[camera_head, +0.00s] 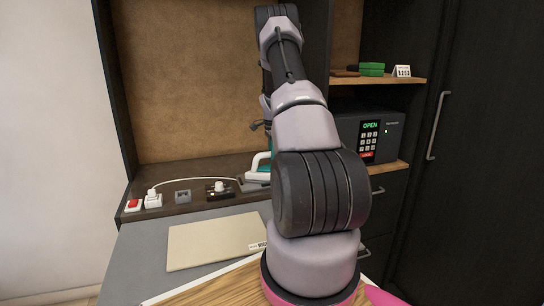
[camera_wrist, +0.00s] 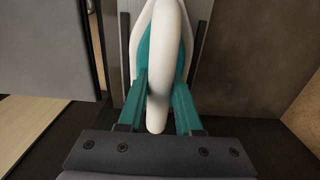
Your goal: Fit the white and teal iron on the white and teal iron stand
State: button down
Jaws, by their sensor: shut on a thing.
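The white and teal iron (camera_head: 263,163) is at the back of the dark counter in the head view, mostly hidden behind my arm. In the wrist view the iron's white handle (camera_wrist: 157,75) runs down the middle, with teal parts on both sides. My gripper (camera_wrist: 157,112) is shut on the iron at its handle. A grey sloped piece (camera_head: 253,184) shows below the iron in the head view; it may be part of the stand. I cannot tell whether the iron touches the stand. My gripper is hidden in the head view.
On the counter left of the iron are a red switch (camera_head: 133,205), a white plug (camera_head: 153,200) with a white cord, and sockets (camera_head: 183,197). A beige folder (camera_head: 212,243) lies in front. A safe (camera_head: 372,136) stands right, below a shelf with a green item (camera_head: 371,69).

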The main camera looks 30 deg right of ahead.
jog(key=shift+f, duration=0.15)
jog(key=c, duration=0.5)
grip_release()
